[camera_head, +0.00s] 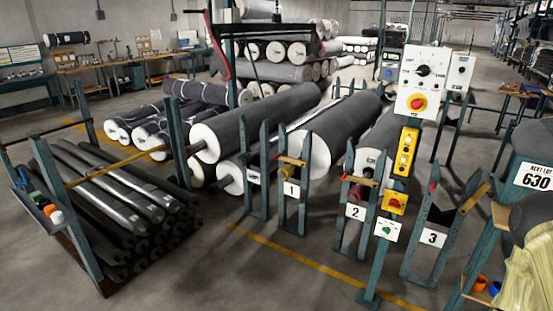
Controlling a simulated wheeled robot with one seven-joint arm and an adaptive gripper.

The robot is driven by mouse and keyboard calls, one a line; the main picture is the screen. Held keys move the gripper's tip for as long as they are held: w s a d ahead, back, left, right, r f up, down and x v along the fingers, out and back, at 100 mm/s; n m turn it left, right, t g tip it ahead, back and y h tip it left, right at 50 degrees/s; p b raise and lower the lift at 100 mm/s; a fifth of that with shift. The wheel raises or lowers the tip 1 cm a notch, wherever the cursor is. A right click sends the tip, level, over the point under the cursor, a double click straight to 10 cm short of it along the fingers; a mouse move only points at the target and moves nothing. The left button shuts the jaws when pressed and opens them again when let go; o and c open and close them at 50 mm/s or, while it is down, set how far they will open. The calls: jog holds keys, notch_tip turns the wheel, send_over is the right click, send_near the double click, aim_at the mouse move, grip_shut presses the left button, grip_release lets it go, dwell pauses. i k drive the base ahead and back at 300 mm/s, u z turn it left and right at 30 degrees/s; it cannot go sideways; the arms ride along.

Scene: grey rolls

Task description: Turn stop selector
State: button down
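A white control panel (424,82) stands on a post right of centre. It carries a black rotary selector knob (422,71) with small lettering around it, too small to read surely. Below the knob is a red button on a yellow surround (417,102). A second white panel (460,73) with a dark knob stands just behind it to the right. Below, a yellow box with a red knob (395,202) sits above a white plate with a green part (387,229). Which knob is the stop selector cannot be told surely. My gripper is not in view.
A yellow button box (405,152) hangs under the main panel. Teal stands numbered 1 (291,189), 2 (355,212) and 3 (432,238) surround the post. Large grey rolls (257,120) lie behind. A rack of dark rolls (110,200) is at left. The floor at front centre is clear.

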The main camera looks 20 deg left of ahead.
aim_at(423, 70)
jog(key=u, duration=1.65)
jog(key=i, duration=2.35)
jog(key=z, duration=1.35)
jog(key=i, duration=0.6)
jog(key=z, duration=0.55)
